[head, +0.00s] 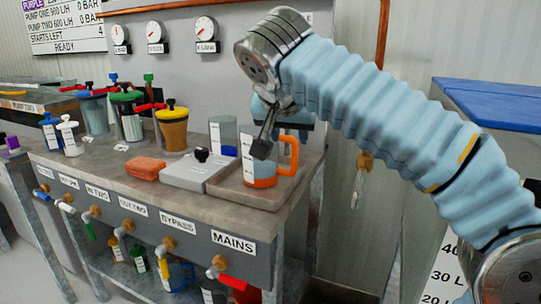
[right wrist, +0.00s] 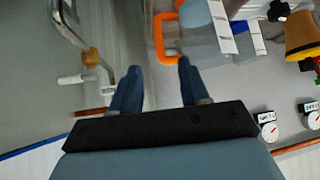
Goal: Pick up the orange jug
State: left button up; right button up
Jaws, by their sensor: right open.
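The orange jug, clear-walled with an orange base (head: 260,181) and an orange handle on its right side, stands upright on a tray at the right end of the bench. A white scale strip runs down its wall. My right gripper (head: 277,136) is at the jug's upper part and hides some of its rim. In the right wrist view the two dark blue fingers (right wrist: 158,68) are apart with nothing between them. The jug's orange handle (right wrist: 158,36) shows just beyond the fingertips. I cannot tell whether they touch it. My left gripper is not in view.
A clear container (head: 223,132) stands behind the jug. A grey box with a black knob (head: 187,172) and an orange sponge (head: 145,167) lie to its left. An amber jug (head: 172,128) and other coloured jugs stand further left. Labelled taps line the bench front.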

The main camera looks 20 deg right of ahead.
aim_at(294, 153)
jog(key=x, duration=0.7)
jog(key=shift+f+b, duration=0.2)
jog(key=shift+b, duration=0.15)
jog(key=x, duration=0.5)
jog(key=shift+w+d, duration=0.3)
jog(key=shift+d, duration=0.05)
grip_shut()
jog(key=shift+r, duration=0.1)
